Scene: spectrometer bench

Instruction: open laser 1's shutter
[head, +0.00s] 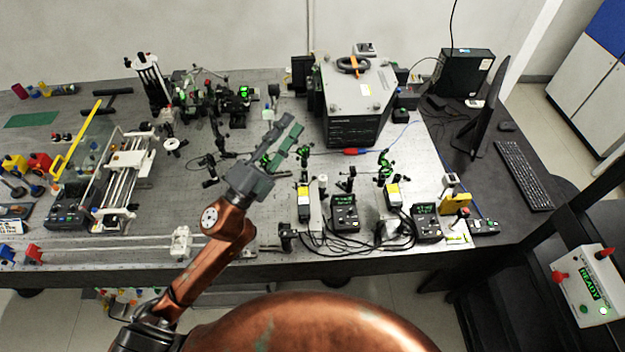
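Two small laser heads with yellow labels stand at the front right of the bench, a left one (304,203) and a right one (393,196). Each has a dark controller with a green display beside it, the left controller (344,211) and the right controller (425,222). I cannot read which is laser 1, and the shutters are too small to make out. My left gripper (287,139) is above the bench, behind and left of the left laser head. Its two greenish fingers are apart with nothing visible between them. My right gripper is out of view.
A large grey spectrometer box (354,100) stands at the back right. Small optic mounts and loose cables surround the lasers. A rail machine (125,165) with a yellow bar is at the left. A white READY box (590,284) is at the far right.

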